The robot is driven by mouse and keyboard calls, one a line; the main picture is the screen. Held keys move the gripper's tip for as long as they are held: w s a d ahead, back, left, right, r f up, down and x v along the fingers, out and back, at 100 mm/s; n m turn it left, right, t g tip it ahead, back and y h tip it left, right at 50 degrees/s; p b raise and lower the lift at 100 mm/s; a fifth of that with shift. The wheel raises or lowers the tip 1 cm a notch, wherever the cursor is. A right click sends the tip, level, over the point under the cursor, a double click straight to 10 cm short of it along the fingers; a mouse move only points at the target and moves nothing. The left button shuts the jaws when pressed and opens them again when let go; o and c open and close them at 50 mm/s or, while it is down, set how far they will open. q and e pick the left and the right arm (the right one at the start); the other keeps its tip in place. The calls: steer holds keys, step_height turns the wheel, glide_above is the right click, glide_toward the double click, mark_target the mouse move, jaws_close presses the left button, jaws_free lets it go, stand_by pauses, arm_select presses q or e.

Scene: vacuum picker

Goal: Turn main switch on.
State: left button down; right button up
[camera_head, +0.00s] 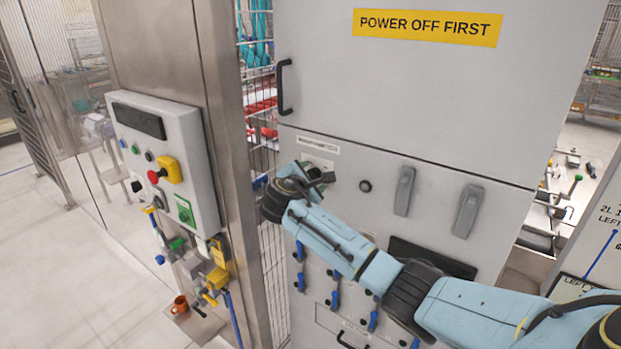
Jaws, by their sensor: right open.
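The grey cabinet (450,90) fills the middle of the view. My right arm reaches in from the right. My right gripper (324,178) is open at the upper left of the cabinet's lower panel, just below a small white label (318,145) too small to read. A switch seems to sit behind the gripper there, mostly hidden, so its position and any contact cannot be told. To the right are a round black knob (365,186) and two grey lever handles, one nearer (404,191) and one farther right (468,211). My left gripper is out of view.
A yellow "POWER OFF FIRST" sign (427,27) is on the upper door, with a black handle (284,87). Several blue-handled valves (335,298) sit below my arm. A control box (160,160) with a red button stands on the left post.

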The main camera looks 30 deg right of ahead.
steer(key=shift+c, duration=0.2)
steer(key=c, duration=0.9)
steer(key=shift+c, duration=0.2)
arm_select(q)
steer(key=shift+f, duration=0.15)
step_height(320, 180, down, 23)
steer(key=b, duration=2.4)
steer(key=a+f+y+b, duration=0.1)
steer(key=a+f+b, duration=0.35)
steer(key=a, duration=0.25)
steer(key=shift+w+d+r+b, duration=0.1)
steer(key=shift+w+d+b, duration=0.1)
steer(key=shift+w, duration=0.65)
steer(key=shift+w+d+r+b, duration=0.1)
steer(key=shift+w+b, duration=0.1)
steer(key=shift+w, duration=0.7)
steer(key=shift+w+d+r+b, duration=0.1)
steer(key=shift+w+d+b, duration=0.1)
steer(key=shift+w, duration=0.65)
arm_select(e)
steer(key=shift+f+m+t+h, duration=0.15)
steer(key=shift+m+t+h, duration=0.6)
steer(key=shift+m, duration=2.15)
steer(key=shift+f+m+t+h, duration=0.2)
steer(key=shift+m+t+h, duration=0.55)
steer(key=shift+m, duration=2.15)
steer(key=shift+f+m+t+h, duration=0.15)
steer(key=shift+m+t+h, duration=0.55)
steer(key=shift+m, duration=2.2)
